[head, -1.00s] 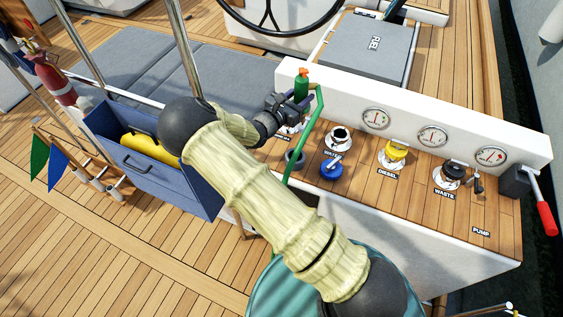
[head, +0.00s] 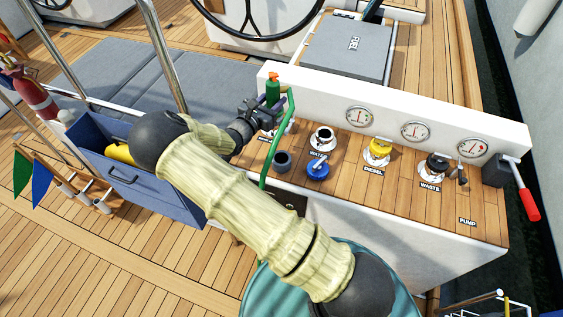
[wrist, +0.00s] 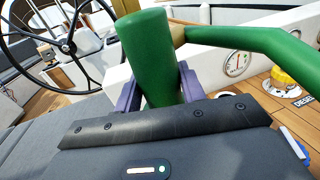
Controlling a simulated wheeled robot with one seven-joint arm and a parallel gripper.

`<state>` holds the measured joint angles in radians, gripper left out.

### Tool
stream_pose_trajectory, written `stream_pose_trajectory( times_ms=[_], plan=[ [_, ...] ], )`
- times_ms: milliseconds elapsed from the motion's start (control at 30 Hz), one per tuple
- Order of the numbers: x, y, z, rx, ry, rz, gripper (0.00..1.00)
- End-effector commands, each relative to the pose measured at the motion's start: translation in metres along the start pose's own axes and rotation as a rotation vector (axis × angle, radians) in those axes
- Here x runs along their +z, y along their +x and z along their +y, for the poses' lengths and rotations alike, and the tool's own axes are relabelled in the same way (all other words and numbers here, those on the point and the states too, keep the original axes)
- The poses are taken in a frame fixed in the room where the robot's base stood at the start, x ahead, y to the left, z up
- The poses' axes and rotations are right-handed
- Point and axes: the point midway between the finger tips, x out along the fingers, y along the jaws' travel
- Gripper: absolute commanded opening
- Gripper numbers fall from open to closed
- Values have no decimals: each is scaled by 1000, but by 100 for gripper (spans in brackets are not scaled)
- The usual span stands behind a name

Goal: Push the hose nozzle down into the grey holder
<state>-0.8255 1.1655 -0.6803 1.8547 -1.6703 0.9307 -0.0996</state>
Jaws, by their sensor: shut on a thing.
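The hose nozzle (head: 272,92) is green with an orange tip and is held upright near the left end of the white panel. My gripper (head: 255,112) is shut on it. In the wrist view the nozzle (wrist: 148,50) stands between my purple fingers (wrist: 160,92), and the green hose (wrist: 250,42) leaves it to the right. The grey holder (head: 282,160) is a dark round cup on the wooden console top, left of the blue cap. In the head view the nozzle is above and slightly left of the holder, apart from it. The holder is not visible in the wrist view.
The blue cap (head: 318,169), the open water filler (head: 323,138), the yellow diesel cap (head: 378,150) and the black waste cap (head: 436,165) stand right of the holder. The white gauge panel (head: 395,110) rises behind. A blue box (head: 150,185) is at left.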

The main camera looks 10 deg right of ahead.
Motion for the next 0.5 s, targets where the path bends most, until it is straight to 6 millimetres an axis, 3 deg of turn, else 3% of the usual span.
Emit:
stream_pose_trajectory(
  times_ms=[267,500],
  plan=[
    [-3,-5,-4,-1,-2,0,0],
    [-26,-30,-31,-3,-9,1,0]
  ],
)
